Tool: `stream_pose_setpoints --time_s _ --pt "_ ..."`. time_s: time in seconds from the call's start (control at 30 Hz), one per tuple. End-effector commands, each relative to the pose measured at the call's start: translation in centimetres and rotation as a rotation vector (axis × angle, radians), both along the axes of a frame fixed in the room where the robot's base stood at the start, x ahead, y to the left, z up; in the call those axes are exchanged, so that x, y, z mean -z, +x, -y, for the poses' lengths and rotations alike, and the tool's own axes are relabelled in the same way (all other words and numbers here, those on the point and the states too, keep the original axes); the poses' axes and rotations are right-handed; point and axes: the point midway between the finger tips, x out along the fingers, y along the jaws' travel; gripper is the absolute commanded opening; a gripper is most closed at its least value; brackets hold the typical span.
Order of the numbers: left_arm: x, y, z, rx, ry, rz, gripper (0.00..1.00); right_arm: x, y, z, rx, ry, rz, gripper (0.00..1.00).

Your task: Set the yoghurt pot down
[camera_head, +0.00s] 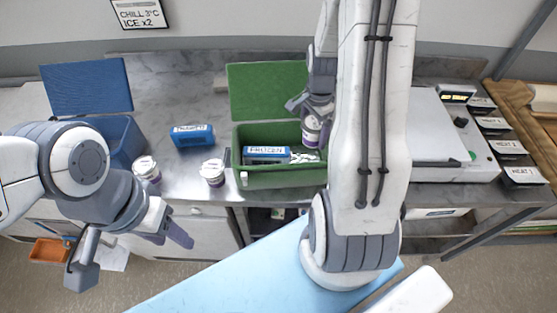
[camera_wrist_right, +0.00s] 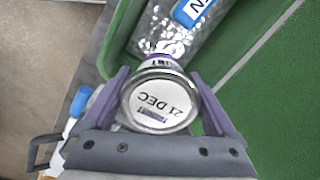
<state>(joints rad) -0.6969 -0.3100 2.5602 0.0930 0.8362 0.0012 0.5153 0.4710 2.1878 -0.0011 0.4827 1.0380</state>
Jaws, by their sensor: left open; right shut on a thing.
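A white and purple yoghurt pot (camera_head: 311,129) is held in my right gripper (camera_head: 312,108), over the right part of the open green box (camera_head: 285,176). In the right wrist view the pot's lid (camera_wrist_right: 160,104) reads "21 DEC", and the purple fingers of my right gripper (camera_wrist_right: 165,100) close on both sides of it. I cannot tell whether the pot touches anything below. Two similar pots stand on the counter: one (camera_head: 212,172) left of the green box, one (camera_head: 147,168) by the blue box. My left gripper (camera_head: 130,258) is open and empty in front of the counter.
A blue block labelled "FROZEN" (camera_head: 267,153) and clear packaging (camera_head: 304,157) lie in the green box. Another blue block (camera_head: 192,135) lies on the counter. A blue box (camera_head: 122,137) with raised lid stands left. A scale-like device (camera_head: 440,135) is right.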

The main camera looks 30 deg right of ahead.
Motion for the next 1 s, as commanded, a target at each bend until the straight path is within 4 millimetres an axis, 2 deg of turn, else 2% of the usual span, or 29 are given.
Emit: stream_pose_setpoints --time_s 0.3,0.53,0.7,0.83,1.0 --pt "-0.9 0.0 0.0 0.001 0.000 0.000 0.50 5.0 -0.1 -0.2 -0.002 0.003 -0.005 0.26" --pt "-1.3 0.0 0.0 0.002 0.000 0.000 0.50 7.1 0.0 0.0 -0.001 0.001 -0.002 0.26" --pt "-2.0 0.0 0.0 0.003 0.000 0.000 0.50 9.4 -0.1 0.0 -0.001 0.002 -0.003 0.26" --pt "-2.1 0.0 0.0 0.004 0.000 0.000 0.50 10.4 0.0 0.0 -0.001 0.000 0.000 0.26" --pt "-2.1 0.0 0.0 0.004 0.000 0.000 0.50 10.6 0.0 0.0 -0.001 -0.001 0.002 0.26"
